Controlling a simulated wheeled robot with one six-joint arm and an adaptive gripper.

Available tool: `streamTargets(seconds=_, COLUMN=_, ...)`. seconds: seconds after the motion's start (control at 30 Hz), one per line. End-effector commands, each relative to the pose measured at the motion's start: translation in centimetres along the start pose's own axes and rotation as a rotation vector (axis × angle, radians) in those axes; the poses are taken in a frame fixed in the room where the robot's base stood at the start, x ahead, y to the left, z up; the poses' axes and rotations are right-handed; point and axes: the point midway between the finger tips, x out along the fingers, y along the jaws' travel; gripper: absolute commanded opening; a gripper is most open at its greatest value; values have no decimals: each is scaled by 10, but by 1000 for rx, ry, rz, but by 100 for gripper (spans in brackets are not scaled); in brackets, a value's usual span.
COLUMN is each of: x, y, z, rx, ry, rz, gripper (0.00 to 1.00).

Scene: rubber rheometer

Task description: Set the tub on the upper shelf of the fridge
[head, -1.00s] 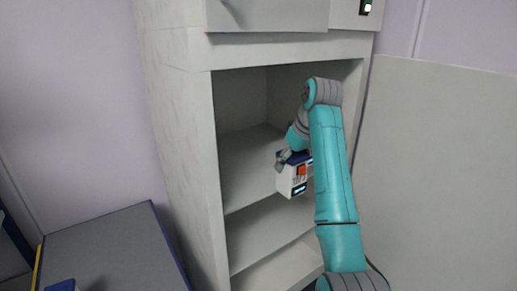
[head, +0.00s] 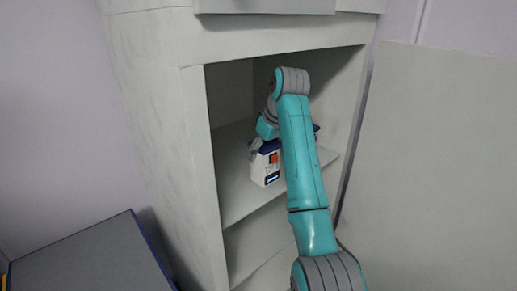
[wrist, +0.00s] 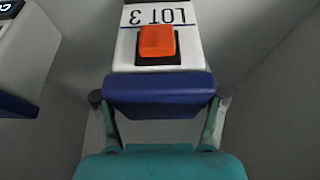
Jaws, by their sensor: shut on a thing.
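The tub (head: 264,171) is a white box with a blue lid, an orange square and a dark label on its front. In the wrist view, the tub (wrist: 190,55) shows an upside-down "LOT 3" above its blue lid edge. My gripper (wrist: 160,100) is shut on the lid, one finger on each side. In the head view, my gripper (head: 256,148) is inside the open fridge (head: 165,140), partly hidden by my arm. The tub is at the upper shelf (head: 235,198); I cannot tell whether it touches the shelf.
Another white object with a blue edge (wrist: 20,65) is close by at the left in the wrist view. The open door (head: 430,170) stands at the right. A lower shelf (head: 250,240) shows below. A dark-topped bench (head: 95,260) stands at the lower left.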

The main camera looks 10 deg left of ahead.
Motion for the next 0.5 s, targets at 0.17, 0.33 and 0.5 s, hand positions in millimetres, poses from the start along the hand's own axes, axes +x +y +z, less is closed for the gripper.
streamTargets(seconds=0.17, x=0, y=0, z=0, rx=-2, ry=6, rz=2, gripper=25)
streamTargets(seconds=0.33, x=1, y=0, z=0, rx=-2, ry=5, rz=2, gripper=25)
streamTargets(seconds=0.5, x=2, y=0, z=1, rx=-2, ry=4, rz=2, gripper=95)
